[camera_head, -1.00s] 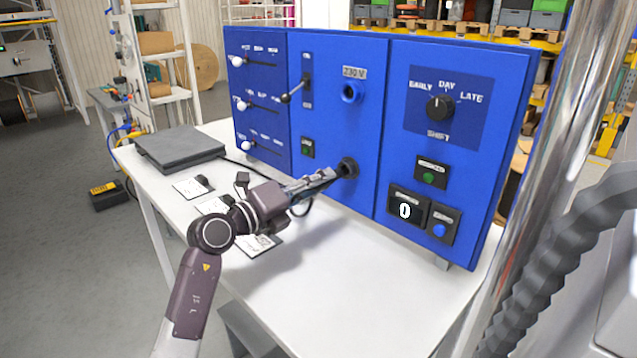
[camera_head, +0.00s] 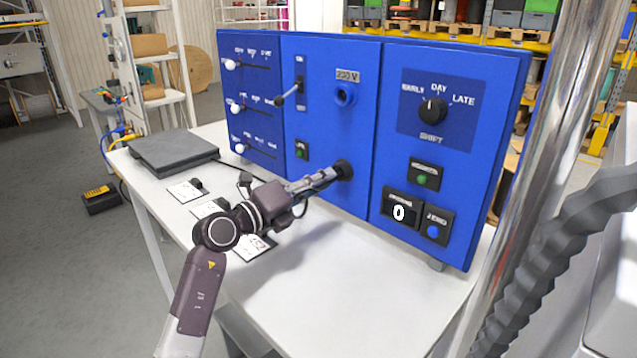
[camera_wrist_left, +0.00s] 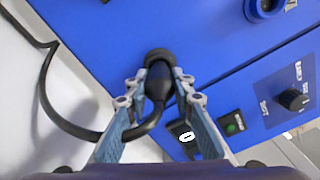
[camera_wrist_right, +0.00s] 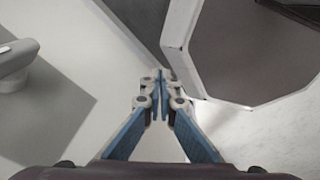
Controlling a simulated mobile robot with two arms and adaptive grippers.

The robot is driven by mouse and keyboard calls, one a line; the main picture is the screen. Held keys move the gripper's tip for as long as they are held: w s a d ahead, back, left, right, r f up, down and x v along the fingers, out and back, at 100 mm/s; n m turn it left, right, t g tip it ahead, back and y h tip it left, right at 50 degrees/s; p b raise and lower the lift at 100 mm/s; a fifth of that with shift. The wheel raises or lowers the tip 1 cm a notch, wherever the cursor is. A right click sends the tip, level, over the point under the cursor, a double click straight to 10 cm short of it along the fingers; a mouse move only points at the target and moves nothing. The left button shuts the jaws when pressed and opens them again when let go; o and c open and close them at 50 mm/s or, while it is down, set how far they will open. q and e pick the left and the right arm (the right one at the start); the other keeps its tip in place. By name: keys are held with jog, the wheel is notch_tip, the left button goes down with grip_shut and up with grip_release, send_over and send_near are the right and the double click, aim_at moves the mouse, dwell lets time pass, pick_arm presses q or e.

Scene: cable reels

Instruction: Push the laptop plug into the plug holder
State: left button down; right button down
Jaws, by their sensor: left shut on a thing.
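The black laptop plug (camera_wrist_left: 159,82) is between the fingers of my left gripper (camera_wrist_left: 158,88), which is shut on it. Its black cable bends back and loops to the left in the left wrist view. The plug's front end meets the round black plug holder (camera_wrist_left: 158,56) on the blue panel. The holder also shows in the head view (camera_head: 345,170), with my left gripper (camera_head: 330,176) right at it. How deep the plug sits is hidden. My right gripper (camera_wrist_right: 158,82) is shut and empty in the right wrist view, away from the panel.
The blue panel (camera_head: 335,130) stands on the white table (camera_head: 310,290). It carries sliders, a lever, a blue 230 V socket (camera_head: 345,95), a shift knob (camera_head: 433,110) and a counter (camera_head: 400,212) showing 0. A dark grey laptop-like slab (camera_head: 173,152) and cards lie at left. The table front is clear.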

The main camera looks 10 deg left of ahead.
pick_arm(q)
jog(key=shift+w+d+r, duration=0.1)
jog(key=shift+w+d, duration=0.15)
jog(key=shift+w, duration=0.2)
dwell(0.3)
jog(key=c, duration=1.6)
grip_release()
jog(key=shift+w+d, duration=0.1)
